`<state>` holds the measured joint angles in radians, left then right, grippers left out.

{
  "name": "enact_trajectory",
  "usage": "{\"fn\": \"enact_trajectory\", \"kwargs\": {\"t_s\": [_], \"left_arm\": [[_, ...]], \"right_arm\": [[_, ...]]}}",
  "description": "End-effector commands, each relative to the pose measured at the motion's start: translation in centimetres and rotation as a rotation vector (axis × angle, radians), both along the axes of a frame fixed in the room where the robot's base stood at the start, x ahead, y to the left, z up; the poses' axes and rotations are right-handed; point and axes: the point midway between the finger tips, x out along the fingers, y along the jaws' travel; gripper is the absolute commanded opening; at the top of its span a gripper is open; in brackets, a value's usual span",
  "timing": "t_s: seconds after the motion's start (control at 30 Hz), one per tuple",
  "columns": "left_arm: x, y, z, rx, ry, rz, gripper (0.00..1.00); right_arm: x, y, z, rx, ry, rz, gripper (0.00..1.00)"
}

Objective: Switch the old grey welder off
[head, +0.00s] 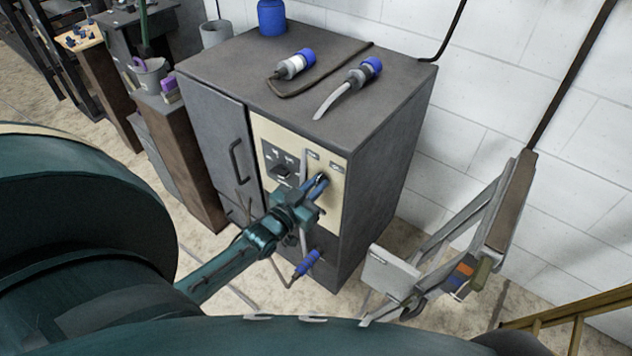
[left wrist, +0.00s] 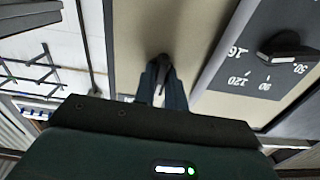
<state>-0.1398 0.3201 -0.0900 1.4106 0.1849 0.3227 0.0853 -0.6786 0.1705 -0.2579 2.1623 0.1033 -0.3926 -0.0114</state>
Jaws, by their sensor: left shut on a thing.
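The old grey welder (head: 390,130) is a tall dark grey cabinet with a cream front panel (head: 333,195). The panel carries a dark plate with a black dial (head: 283,168); the left wrist view shows this dial (left wrist: 285,45) among printed numbers. My left gripper (head: 319,182) is at the panel, right of the dial in the head view. Its fingers (left wrist: 163,82) are shut on a small dark switch (left wrist: 161,62) on the panel. The fingers hide most of the switch, so its position cannot be told. My right gripper is not in view.
Two blue-ended plugs (head: 296,64) and (head: 364,72) lie on the cabinet top by a blue container (head: 271,17). Another blue plug (head: 307,263) is low at the front. A folding metal frame (head: 490,220) stands to the right. Benches crowd the left.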

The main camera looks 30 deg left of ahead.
Motion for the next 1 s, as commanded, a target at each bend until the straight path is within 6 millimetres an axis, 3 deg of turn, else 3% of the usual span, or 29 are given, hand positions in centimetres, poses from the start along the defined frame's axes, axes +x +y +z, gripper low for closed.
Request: {"fn": "enact_trajectory", "kwargs": {"t_s": [0.6,1.0], "left_arm": [[0.00,0.05,-0.05,-0.545,0.044,0.000,0.00],[-0.01,0.06,-0.08,-0.727,0.058,0.000,0.00]], "right_arm": [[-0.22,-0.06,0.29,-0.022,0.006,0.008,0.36],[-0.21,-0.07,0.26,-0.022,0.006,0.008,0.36]]}}
